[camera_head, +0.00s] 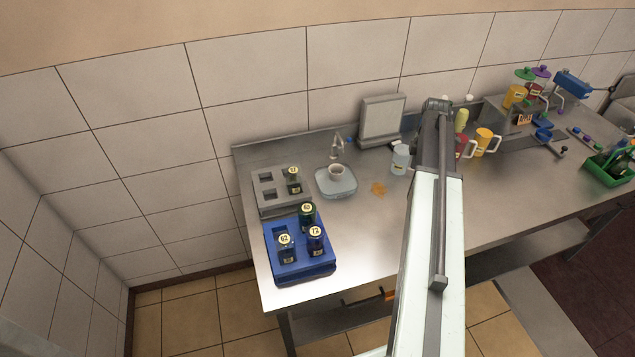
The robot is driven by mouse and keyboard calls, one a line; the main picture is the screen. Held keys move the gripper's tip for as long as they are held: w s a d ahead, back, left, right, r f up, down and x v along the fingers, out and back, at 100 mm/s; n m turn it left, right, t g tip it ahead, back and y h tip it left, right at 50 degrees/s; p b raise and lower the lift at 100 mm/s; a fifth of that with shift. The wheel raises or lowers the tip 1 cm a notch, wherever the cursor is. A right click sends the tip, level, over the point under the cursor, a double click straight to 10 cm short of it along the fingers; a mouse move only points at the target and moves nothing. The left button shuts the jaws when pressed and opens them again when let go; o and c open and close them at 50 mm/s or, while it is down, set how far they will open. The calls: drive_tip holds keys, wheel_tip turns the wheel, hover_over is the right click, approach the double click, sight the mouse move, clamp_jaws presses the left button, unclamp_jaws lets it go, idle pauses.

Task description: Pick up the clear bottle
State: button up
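A clear bottle (286,248) with a round label on top, which seems to read 62, stands upright in the front left slot of the blue rack (283,268). A blue bottle (316,241) and a green bottle (307,215) stand in the same rack. My arm rises from the bottom of the picture, to the right of the rack, and ends in a dark joint over the back of the counter. My gripper cannot be made out; the arm seems to hide it.
A grey rack (259,208) behind holds one dark bottle (293,181). A pale jar (401,160) and an orange spill (378,188) lie near my arm. Mugs (487,141) stand right. The counter's front middle is clear.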

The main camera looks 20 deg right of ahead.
sight(292, 170)
drive_tip(key=w+a+n, duration=0.3)
drive_tip(key=w+a, duration=0.9)
drive_tip(key=a, duration=0.6)
drive_tip(key=w+a+n, duration=0.1)
drive_tip(key=a, duration=0.5)
drive_tip(key=w+a+n, duration=0.1)
drive_tip(key=a, duration=0.6)
drive_tip(key=w+a+f+n, duration=0.1)
drive_tip(key=w+a, duration=0.1)
drive_tip(key=a, duration=0.5)
drive_tip(key=shift+a+n+b, duration=0.2)
drive_tip(key=shift+n+b, duration=0.1)
wheel_tip(292, 170, down, 8)
drive_tip(key=b, duration=0.8)
drive_tip(key=shift+s+d, duration=0.1)
drive_tip(key=shift+s, duration=0.05)
drive_tip(key=shift+r, duration=0.15)
drive_tip(key=shift+c, duration=0.4)
drive_tip(key=c, duration=1.5)
